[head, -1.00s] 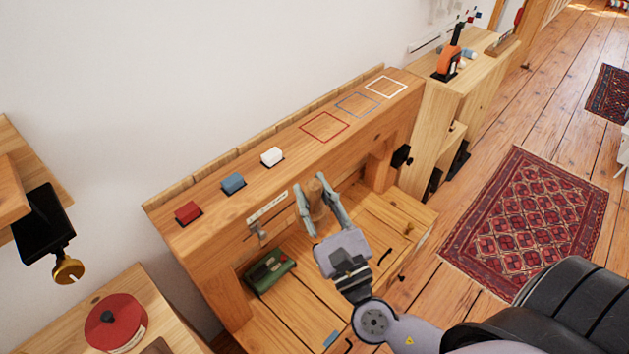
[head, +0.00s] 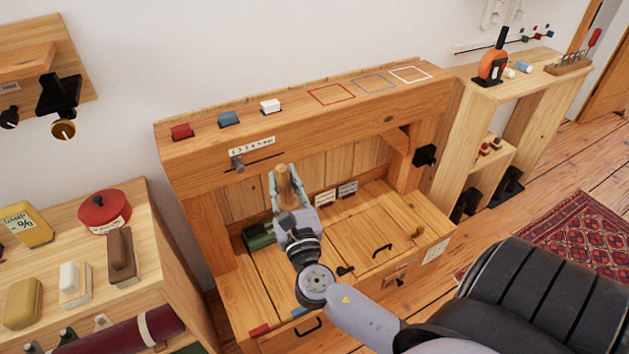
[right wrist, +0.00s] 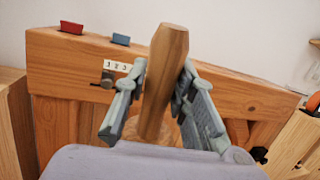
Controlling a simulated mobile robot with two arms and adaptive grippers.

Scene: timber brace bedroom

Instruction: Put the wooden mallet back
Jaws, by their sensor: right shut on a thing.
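My right gripper (head: 289,187) is shut on the wooden mallet (head: 285,182), in front of the back panel of the timber bench (head: 215,160). In the right wrist view, the mallet (right wrist: 165,75) stands nearly upright, slightly tilted, between the two grey fingers (right wrist: 155,108). Its rounded wooden end sticks up above the fingertips. A wider wooden part shows faintly behind its lower end; the gripper body hides the rest. My left gripper is not in view.
The bench top carries red (head: 181,132), blue (head: 229,119) and white (head: 270,106) blocks and coloured outlined squares. A green object (head: 258,235) lies on the lower deck, near my gripper. A cluttered side table (head: 45,265) stands left. The deck's right part is mostly free.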

